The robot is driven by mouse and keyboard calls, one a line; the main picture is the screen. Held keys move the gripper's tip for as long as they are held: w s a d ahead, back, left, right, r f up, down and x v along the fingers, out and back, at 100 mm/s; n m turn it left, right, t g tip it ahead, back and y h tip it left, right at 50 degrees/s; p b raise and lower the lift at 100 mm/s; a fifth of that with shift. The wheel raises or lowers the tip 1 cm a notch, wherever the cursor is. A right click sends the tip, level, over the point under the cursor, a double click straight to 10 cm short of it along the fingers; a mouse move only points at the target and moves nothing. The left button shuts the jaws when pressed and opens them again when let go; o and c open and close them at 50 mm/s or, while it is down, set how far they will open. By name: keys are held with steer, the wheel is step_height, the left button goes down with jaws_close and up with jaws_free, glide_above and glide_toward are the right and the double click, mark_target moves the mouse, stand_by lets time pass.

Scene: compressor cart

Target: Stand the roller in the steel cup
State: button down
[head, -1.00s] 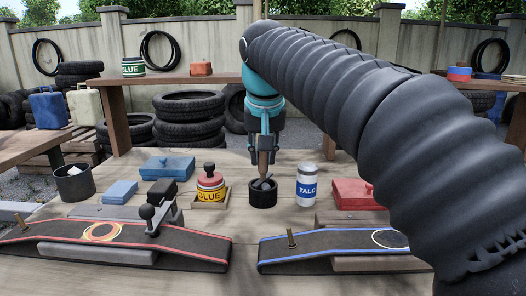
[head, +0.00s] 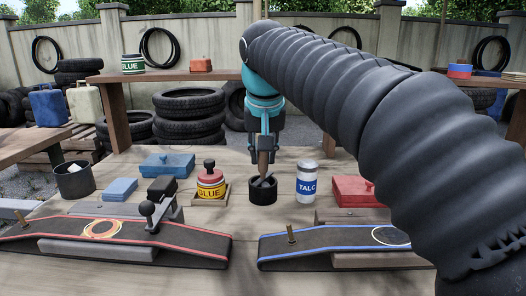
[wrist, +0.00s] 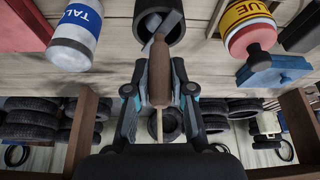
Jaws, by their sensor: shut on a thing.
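The roller has a brown wooden handle (head: 263,164) and a grey metal end, and also shows in the wrist view (wrist: 159,72). My gripper (head: 264,152) is shut on the handle, with one finger on each side in the wrist view (wrist: 159,92). The roller hangs roughly upright, metal end down. The dark round cup (head: 263,194) stands on the table directly below, and its mouth shows in the wrist view (wrist: 174,36). The metal end is at or inside the cup's mouth. I cannot tell whether it touches the bottom.
A glue pot (head: 210,184) stands left of the cup and a talc can (head: 306,184) stands close on its right. A dark bin (head: 74,183), blue boxes (head: 167,166) and a red box (head: 355,191) stand farther out. Two belts (head: 335,238) lie in front.

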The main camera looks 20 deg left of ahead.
stand_by(0.8)
steer(key=c, duration=0.9)
jaws_free()
steer(key=shift+o, duration=0.2)
steer(key=o, duration=0.4)
steer(key=shift+r+p, duration=2.1)
steer(key=shift+r, duration=1.35)
